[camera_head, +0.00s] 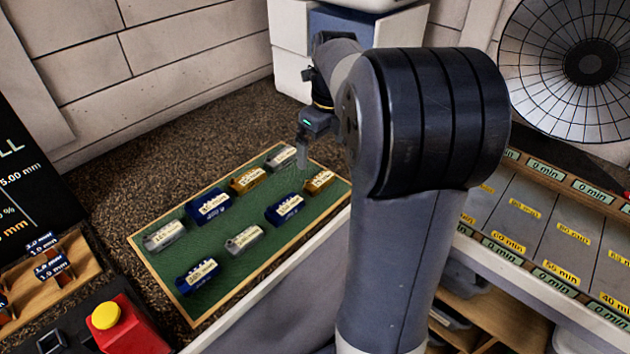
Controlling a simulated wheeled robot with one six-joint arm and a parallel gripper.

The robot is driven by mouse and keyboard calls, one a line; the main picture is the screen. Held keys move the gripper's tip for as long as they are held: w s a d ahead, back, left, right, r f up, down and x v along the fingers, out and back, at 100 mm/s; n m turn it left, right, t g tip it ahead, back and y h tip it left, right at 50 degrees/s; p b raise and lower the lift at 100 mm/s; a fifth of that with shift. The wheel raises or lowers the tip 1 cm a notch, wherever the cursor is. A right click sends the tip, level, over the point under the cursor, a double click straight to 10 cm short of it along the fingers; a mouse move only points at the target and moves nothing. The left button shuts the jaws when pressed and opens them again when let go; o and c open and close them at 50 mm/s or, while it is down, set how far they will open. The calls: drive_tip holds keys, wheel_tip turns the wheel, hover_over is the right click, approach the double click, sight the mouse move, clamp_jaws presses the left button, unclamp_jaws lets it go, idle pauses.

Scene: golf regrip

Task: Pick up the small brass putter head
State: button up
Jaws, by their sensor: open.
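Two brass-coloured putter heads lie on a green board (215,240) with a wooden rim. The larger-looking brass head (248,180) is in the back row. The smaller-looking brass head (320,181) is near the board's right corner. Both carry pale labels too small to read. My gripper (303,155) hangs over the board's back right corner, beside a silver putter head (282,158) and up and left of the smaller brass head. It is open, and I see nothing held in it. Its fingers are small and partly blurred here.
Several blue heads (208,204) and other silver heads (244,240) share the board. A red box with a yellow button (106,315) stands at the front left. A grey tray with minute labels (535,225) is at the right. My arm hides the middle right.

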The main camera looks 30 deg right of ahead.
sight(319, 180)
drive_tip(key=f, duration=0.3)
drive_tip(key=shift+w+a+f, duration=0.1)
drive_tip(key=shift+w+f, duration=0.1)
drive_tip(key=shift+f, duration=2.95)
drive_tip(key=shift+a, duration=0.1)
drive_tip(key=c, duration=1.3)
drive_tip(key=shift+r, duration=0.1)
